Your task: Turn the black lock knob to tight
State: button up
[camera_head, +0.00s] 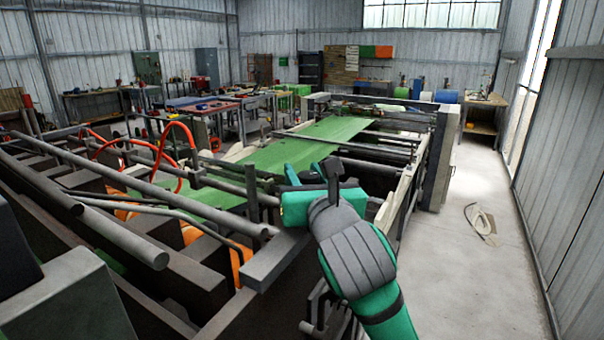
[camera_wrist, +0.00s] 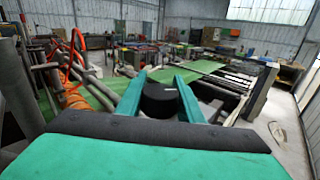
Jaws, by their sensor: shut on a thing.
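The black lock knob (camera_wrist: 160,100) sits between the two green fingers of my gripper (camera_wrist: 160,84) in the wrist view. The fingers stand on its left and right sides and are shut on it. In the head view my gripper (camera_head: 312,180) is at the near end of the machine, beside its right side rail. The knob is not clearly visible there, as my gripper and wrist cover that spot. No mark for tight or loose can be made out.
The machine carries a green sheet (camera_head: 325,130) over rollers. A steel bar (camera_head: 275,258) lies just left of my gripper. Orange hoses (camera_head: 175,140) loop at the left. The floor (camera_head: 480,270) to the right is mostly clear, with a loose coil (camera_head: 481,222) on it.

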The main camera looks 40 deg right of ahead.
jog(key=shift+f+h, duration=0.15)
jog(key=shift+h, duration=0.15)
jog(key=o, duration=1.1)
jog(key=shift+w, duration=0.1)
jog(key=shift+c, duration=0.2)
